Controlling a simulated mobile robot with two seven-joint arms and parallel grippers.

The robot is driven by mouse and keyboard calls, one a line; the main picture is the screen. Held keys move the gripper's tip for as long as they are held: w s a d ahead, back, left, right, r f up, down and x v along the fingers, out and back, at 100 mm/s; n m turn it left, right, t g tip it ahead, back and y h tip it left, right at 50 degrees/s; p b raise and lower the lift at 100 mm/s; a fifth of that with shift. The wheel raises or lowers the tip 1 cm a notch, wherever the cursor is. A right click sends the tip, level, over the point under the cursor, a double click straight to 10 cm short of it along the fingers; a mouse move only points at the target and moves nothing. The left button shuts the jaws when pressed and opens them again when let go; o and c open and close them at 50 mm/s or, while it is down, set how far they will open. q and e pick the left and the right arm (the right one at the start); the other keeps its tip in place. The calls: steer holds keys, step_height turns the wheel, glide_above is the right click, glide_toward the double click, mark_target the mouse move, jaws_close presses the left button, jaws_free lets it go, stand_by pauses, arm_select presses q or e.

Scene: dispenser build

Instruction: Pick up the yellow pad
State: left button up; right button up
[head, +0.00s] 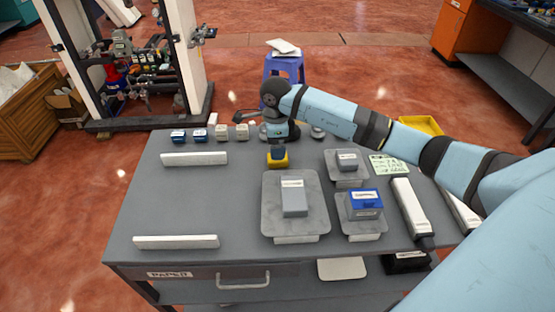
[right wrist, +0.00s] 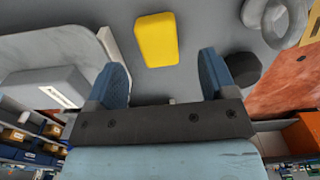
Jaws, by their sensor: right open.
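The yellow pad (head: 279,162) lies on the grey table (head: 150,205) near its back edge, partly hidden in the head view by my right gripper (head: 277,150). In the right wrist view, the yellow pad (right wrist: 157,40) shows as a plain rounded block just beyond the fingertips. My right gripper (right wrist: 163,75) is open, with its two blue fingers apart and nothing between them. The pad lies roughly in line with the gap between them. My left gripper is in neither view.
A tray (head: 268,222) with a grey box (head: 294,198) stands in front of the pad. Smaller trays to the right hold a grey box (head: 347,160) and a blue box (head: 364,203). White bars (head: 194,159) lie left. The table's middle left is clear.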

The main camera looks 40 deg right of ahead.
steer(key=f, duration=0.5)
steer(key=shift+s+d+f, duration=0.15)
steer(key=shift+s+f, duration=0.05)
steer(key=shift+f, duration=0.1)
steer(key=c, duration=1)
